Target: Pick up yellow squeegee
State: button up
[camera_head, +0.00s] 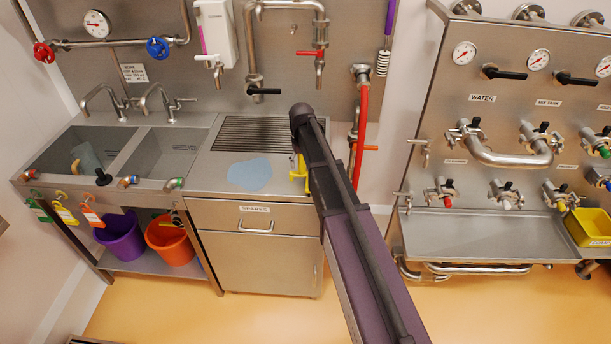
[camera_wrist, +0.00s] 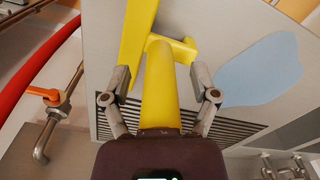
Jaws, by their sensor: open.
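The yellow squeegee (camera_head: 298,176) lies at the right end of the steel counter, partly hidden by my arm in the head view. In the wrist view the squeegee (camera_wrist: 160,95) is large, with its handle running between my fingers and its crossbar beyond the fingertips. My gripper (camera_wrist: 162,78) is open, with one finger on each side of the handle. Gaps show between the fingers and the handle. My fingers are hidden behind my arm in the head view.
A blue patch (camera_head: 250,175) lies on the counter (camera_head: 215,165) left of the squeegee. A red hose (camera_head: 361,125) hangs just right of the counter; an orange-handled valve (camera_wrist: 52,97) shows beside it. Two sinks (camera_head: 75,150) are at left.

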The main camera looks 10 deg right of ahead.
jog(key=shift+f, duration=0.1)
jog(key=shift+c, duration=0.2)
dwell(0.4)
grip_shut()
